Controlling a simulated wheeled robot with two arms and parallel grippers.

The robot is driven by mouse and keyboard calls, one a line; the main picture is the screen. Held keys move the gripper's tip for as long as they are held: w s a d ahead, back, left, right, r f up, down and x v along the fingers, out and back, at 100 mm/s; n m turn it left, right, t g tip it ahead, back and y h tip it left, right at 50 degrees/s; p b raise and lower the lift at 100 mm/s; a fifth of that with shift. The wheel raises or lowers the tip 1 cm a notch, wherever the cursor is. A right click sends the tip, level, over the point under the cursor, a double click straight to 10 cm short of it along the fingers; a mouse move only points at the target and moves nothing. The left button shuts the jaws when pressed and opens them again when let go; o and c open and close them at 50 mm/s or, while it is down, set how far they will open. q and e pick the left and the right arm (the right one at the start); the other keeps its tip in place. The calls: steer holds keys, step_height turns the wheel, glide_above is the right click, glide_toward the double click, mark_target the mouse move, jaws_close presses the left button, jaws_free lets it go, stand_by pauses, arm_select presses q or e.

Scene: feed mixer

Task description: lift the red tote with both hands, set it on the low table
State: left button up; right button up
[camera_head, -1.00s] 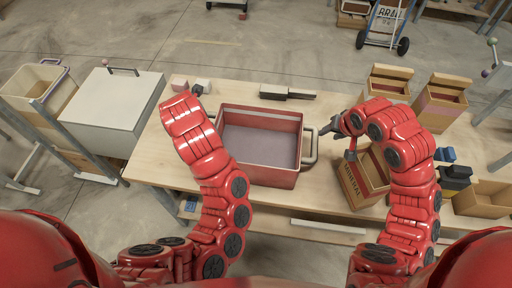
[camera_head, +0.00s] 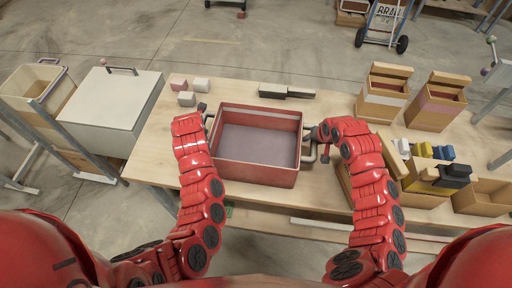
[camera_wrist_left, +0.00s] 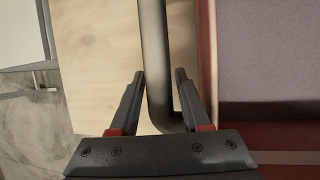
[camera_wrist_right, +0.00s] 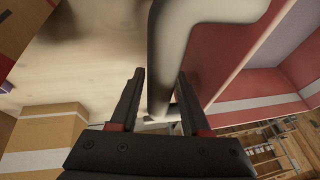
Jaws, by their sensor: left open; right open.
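The red tote (camera_head: 257,172) stands open and empty on the wooden workbench (camera_head: 240,208), with a grey bar handle on each side. In the left wrist view, my left gripper (camera_wrist_left: 159,75) is open, with its fingers on either side of the tote's left handle (camera_wrist_left: 154,45). In the right wrist view, my right gripper (camera_wrist_right: 160,72) is open, with the right handle (camera_wrist_right: 168,40) between its fingers. In the head view, my right gripper (camera_head: 318,133) is at the tote's right side; my left gripper is mostly hidden by its arm. I cannot tell which surface is the low table.
Cardboard boxes (camera_head: 380,100) and an open bin holding yellow and dark items (camera_head: 425,172) stand on the right. Small pale blocks (camera_head: 187,99) and a dark flat item (camera_head: 287,91) lie behind the tote. A white lidded box (camera_head: 112,108) stands left of the workbench.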

arm_select(q)
steer(key=shift+w+a+f, duration=0.1)
steer(key=shift+w+f, duration=0.2)
steer(key=shift+f, duration=0.3)
arm_select(e)
steer(key=shift+w+a+f, duration=0.1)
steer(key=shift+w+f, duration=0.2)
steer(key=shift+f, duration=0.35)
arm_select(q)
jaws_close()
arm_select(e)
jaws_close()
arm_select(q)
steer(key=shift+r, duration=0.1)
